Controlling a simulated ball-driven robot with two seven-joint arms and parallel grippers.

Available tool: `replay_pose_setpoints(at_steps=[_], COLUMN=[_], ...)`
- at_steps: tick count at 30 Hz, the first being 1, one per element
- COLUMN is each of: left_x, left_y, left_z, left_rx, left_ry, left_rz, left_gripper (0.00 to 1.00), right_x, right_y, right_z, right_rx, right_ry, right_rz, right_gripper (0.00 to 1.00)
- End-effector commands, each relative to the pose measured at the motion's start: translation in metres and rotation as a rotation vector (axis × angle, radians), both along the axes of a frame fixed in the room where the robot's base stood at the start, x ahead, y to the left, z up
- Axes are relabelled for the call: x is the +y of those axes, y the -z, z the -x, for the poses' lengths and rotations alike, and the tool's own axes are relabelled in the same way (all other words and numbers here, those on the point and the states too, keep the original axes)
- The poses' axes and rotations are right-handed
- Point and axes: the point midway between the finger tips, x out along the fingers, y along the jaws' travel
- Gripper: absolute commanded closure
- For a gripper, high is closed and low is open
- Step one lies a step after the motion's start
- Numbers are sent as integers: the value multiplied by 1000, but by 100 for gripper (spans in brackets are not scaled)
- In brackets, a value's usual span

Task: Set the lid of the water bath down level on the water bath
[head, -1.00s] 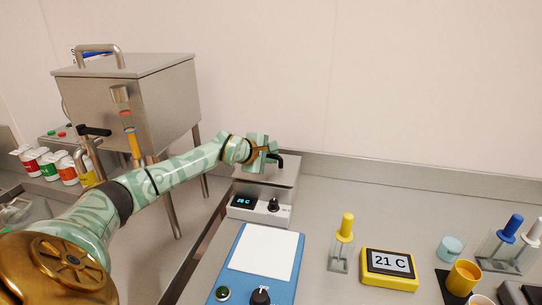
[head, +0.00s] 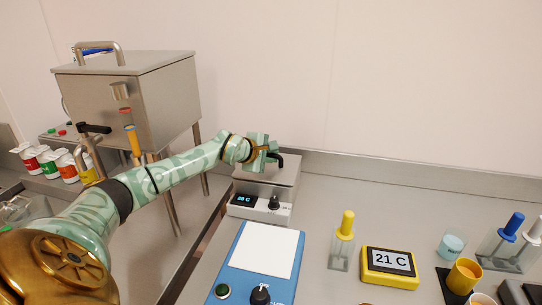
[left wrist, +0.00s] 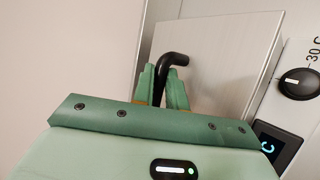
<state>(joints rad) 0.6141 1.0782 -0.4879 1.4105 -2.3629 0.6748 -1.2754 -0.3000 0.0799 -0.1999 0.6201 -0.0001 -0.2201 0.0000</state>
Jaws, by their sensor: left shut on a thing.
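The water bath (head: 262,207) is a pale box with a lit display and a black knob on its front. Its lid (head: 284,172) is a flat grey metal plate with a black bent handle (left wrist: 172,60), over the top of the bath. My left gripper (head: 262,152) is at the handle; in the left wrist view its green fingers (left wrist: 163,88) stand on both sides of the handle, shut on it. The lid (left wrist: 220,65) looks close to level, but I cannot tell whether it rests on the rim all round. My right gripper is out of view.
A blue device with a white top (head: 266,252) stands in front of the bath. A yellow 21 C display (head: 390,268) and a yellow-handled tool in a stand (head: 345,240) are to the right. The steel hopper (head: 130,100) stands at left.

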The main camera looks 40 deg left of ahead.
Motion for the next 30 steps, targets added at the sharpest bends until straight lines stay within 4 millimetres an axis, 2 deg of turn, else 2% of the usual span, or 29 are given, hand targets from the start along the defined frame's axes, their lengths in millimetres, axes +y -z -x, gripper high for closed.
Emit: replay_pose_setpoints(at_steps=[8, 9, 11, 22, 26, 30], left_x=[0, 0, 0, 1, 0, -1], left_y=[3, 2, 2, 0, -13, -30], left_z=[0, 0, 0, 6, 25, 55], left_rx=[-2, -2, -2, 2, 2, 5], left_ry=[0, 0, 0, -1, 2, 3], left_rz=[-1, -1, -1, -2, -7, -10], left_gripper=[100, 75, 61, 61, 61, 61], right_x=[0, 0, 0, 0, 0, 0], right_y=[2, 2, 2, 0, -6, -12], right_z=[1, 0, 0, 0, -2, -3], right_rx=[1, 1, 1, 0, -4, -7], right_ry=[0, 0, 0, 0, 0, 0], right_rz=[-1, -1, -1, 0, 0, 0], right_gripper=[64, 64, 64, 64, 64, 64])
